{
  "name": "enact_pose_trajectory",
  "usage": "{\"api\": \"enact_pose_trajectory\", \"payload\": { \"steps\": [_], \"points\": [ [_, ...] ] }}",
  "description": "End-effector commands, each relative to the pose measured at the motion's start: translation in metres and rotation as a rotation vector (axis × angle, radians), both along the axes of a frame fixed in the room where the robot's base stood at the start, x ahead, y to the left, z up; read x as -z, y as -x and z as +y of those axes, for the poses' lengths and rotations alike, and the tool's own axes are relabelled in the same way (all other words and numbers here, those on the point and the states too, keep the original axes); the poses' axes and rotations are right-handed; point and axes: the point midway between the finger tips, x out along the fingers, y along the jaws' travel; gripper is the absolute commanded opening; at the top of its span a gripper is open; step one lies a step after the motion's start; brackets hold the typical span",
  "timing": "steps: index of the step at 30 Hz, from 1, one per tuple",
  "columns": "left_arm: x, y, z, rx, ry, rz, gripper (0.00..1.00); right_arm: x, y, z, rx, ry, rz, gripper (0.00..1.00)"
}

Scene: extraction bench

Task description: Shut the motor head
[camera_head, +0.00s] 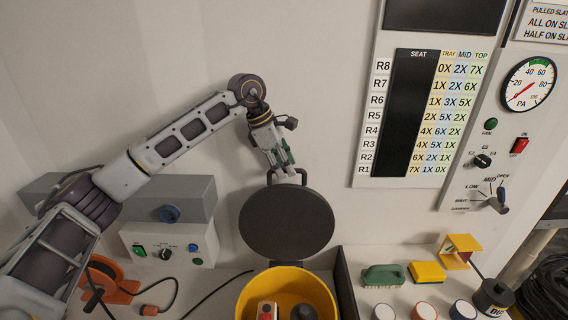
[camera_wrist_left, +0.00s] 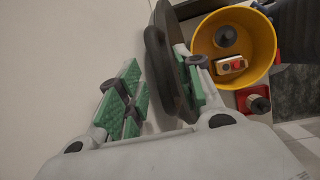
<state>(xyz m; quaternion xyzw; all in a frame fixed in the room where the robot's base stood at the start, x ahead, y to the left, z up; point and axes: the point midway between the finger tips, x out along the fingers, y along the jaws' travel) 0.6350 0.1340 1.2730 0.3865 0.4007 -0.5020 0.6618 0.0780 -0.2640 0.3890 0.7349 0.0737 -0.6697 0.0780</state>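The motor head is a round dark disc (camera_head: 287,222) with a loop handle (camera_head: 288,174) at its upper edge. It stands raised and tilted up at the back of a yellow drum (camera_head: 243,296), whose open mouth shows. My left gripper (camera_head: 280,162) is at the handle from above. In the left wrist view the gripper (camera_wrist_left: 163,88) has its green-padded fingers apart, with the dark handle and disc edge (camera_wrist_left: 158,55) between them. My right gripper is out of view.
Inside the drum are a pale item with a red part (camera_head: 267,309) and a dark round piece (camera_head: 304,312). A dark partition (camera_head: 344,285) stands right of the drum. Beyond it are a green brush (camera_head: 384,275), a yellow sponge (camera_head: 427,272) and several small jars. A grey control box (camera_head: 170,247) is left.

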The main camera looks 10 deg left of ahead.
Motion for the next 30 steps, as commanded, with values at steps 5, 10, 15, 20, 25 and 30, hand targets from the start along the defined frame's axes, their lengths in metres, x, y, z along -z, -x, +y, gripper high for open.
{"api": "enact_pose_trajectory", "payload": {
  "steps": [5,10,15,20,25,30],
  "points": [
    [0.0003,0.0,-0.0001,0.0,0.0,0.0,0.35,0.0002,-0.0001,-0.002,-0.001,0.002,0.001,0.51],
    [0.0002,0.0,-0.0001,0.0,0.0,0.0,0.16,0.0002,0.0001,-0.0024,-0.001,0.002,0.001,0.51],
    [0.0,0.0,0.0,0.0,0.0,0.0,0.0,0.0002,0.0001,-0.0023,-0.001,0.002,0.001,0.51],
    [-0.0001,-0.0001,0.0001,0.0,0.0,0.0,0.0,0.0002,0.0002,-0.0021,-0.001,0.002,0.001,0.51],
    [-0.0001,-0.0001,0.0001,0.0,0.001,-0.001,0.0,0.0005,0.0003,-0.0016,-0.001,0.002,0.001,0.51],
    [0.0002,-0.0001,0.0001,0.0,-0.001,-0.008,0.0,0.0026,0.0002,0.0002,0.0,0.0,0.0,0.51]
  ]
}}
